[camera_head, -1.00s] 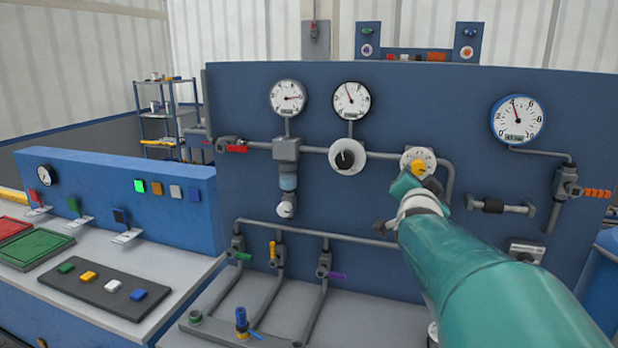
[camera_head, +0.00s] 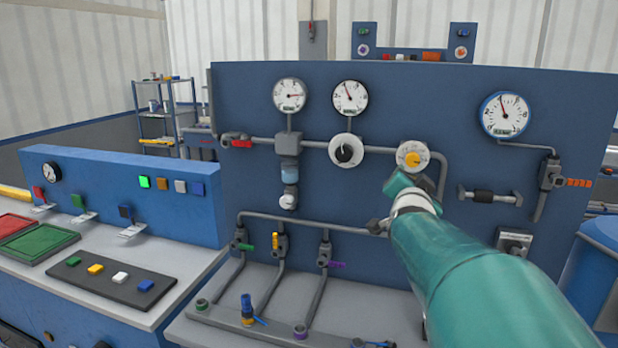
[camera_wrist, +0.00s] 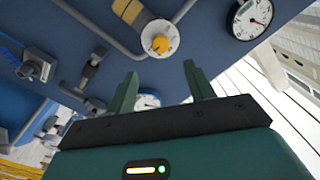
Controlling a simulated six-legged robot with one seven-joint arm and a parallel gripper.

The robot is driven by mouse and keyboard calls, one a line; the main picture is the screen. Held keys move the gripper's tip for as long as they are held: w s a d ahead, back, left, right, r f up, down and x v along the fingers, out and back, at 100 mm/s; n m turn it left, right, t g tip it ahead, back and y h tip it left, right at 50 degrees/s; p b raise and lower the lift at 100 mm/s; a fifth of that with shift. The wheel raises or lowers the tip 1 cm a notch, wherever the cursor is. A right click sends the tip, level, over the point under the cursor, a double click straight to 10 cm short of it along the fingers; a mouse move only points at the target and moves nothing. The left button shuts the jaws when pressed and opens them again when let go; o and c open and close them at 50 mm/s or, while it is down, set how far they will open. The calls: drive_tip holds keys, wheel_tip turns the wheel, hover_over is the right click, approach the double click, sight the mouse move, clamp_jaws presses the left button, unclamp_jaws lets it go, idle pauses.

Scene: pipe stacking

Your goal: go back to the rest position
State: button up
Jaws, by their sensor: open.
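My green arm reaches up from the lower right in the head view, with my gripper (camera_head: 398,188) in front of the blue pipe panel (camera_head: 450,95), just below the white dial with a yellow knob (camera_head: 412,158). In the wrist view my gripper (camera_wrist: 158,88) has its two green fingers spread apart with nothing between them. The same yellow knob (camera_wrist: 160,44) shows beyond the fingers, apart from them. The fingertips are hard to make out in the head view.
The panel carries gauges (camera_head: 505,114), grey pipes, a black-knobbed dial (camera_head: 345,151) and a red-handled valve (camera_head: 237,140). A blue console (camera_head: 110,190) with coloured buttons stands at left. A blue barrel-like object (camera_head: 597,260) is at the right edge.

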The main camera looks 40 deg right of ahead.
drive_tip(key=w+a+f+n+t+y, duration=0.1)
drive_tip(key=w+a+f+n+y, duration=0.25)
drive_tip(key=a, duration=0.65)
drive_tip(key=w+a+f+n+t+y, duration=0.1)
drive_tip(key=w+a+f+n+y, duration=0.3)
drive_tip(key=a, duration=0.5)
drive_tip(key=w+a+f+n+t+y, duration=0.15)
drive_tip(key=w+a+n+y, duration=0.3)
drive_tip(key=a, duration=0.55)
drive_tip(key=s+a+f+n+g+y, duration=0.2)
drive_tip(key=s+a+f, duration=0.3)
drive_tip(key=a, duration=0.5)
drive_tip(key=s+a+f+n+g+y, duration=0.1)
drive_tip(key=s+a+f+n+g, duration=0.3)
drive_tip(key=a, duration=0.6)
drive_tip(key=shift+s+f+n+y, duration=0.4)
drive_tip(key=shift+s+n, duration=0.4)
drive_tip(key=shift+s, duration=0.05)
drive_tip(key=c, duration=0.4)
drive_tip(key=shift+o, duration=0.2)
drive_tip(key=shift+d, duration=0.15)
